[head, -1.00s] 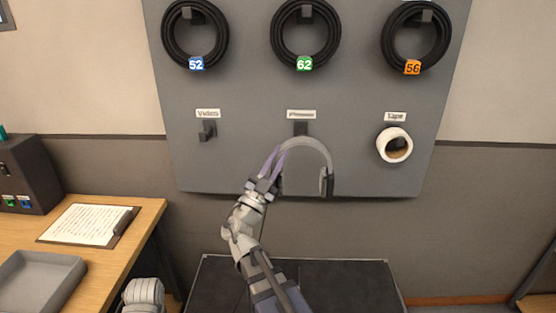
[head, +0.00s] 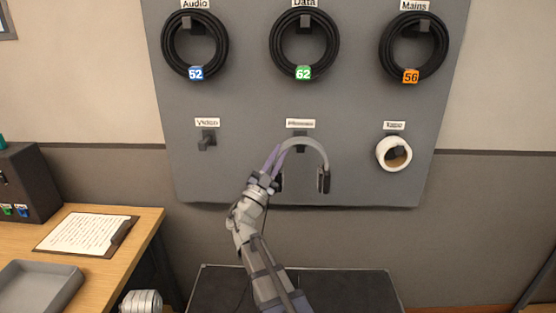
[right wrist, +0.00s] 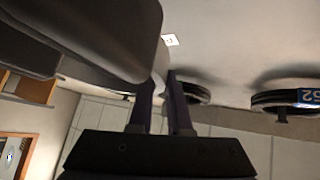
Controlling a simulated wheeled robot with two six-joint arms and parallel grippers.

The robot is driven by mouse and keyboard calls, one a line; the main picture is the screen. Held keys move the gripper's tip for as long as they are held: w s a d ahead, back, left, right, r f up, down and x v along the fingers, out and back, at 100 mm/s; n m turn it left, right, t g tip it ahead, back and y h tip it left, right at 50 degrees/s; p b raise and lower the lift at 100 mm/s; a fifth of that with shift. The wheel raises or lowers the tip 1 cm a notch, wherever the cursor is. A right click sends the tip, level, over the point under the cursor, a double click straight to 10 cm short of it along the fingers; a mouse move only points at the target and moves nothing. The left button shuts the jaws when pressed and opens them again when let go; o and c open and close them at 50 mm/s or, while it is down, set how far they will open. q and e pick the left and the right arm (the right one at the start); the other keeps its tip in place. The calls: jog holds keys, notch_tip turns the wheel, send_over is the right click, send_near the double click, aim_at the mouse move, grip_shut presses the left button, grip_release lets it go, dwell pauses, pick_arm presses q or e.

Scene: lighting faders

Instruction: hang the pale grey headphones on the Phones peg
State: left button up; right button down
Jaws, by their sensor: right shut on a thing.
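The pale grey headphones (head: 317,147) hang upright, band on top, in front of the panel. Their dark ear cups (head: 324,181) point down. My right gripper (head: 274,160) is shut on the left side of the band. The Phones peg (head: 299,137) sits under its label (head: 300,123). The top of the band overlaps the peg in the head view; whether it touches or rests on it I cannot tell. In the right wrist view, a large dark ear cup (right wrist: 90,35) fills the upper left beside my gripper fingers (right wrist: 165,105).
The grey panel (head: 250,170) has an empty Video peg (head: 207,140) to the left and a white tape roll (head: 393,154) on the right peg. Black cable coils (head: 304,45) hang above. A desk (head: 120,250) with a clipboard and tray stands at left. A dark case top (head: 340,290) is below.

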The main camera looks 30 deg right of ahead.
jog(key=shift+w+d+f+b, duration=0.35)
jog(key=shift+w+d, duration=0.15)
jog(key=shift+w, duration=0.3)
jog(key=shift+w+d+f+b, duration=0.4)
jog(key=shift+w+d, duration=0.1)
jog(key=shift+w, duration=0.35)
jog(key=shift+w+d+f+b, duration=0.35)
jog(key=shift+w+d, duration=0.15)
jog(key=shift+w, duration=0.3)
jog(key=c, duration=0.8)
grip_release()
jog(key=b+v, duration=0.4)
jog(key=v, duration=0.3)
jog(key=shift+s+a+f, duration=0.15)
jog(key=shift+a+f, duration=0.05)
jog(key=shift+a, duration=0.1)
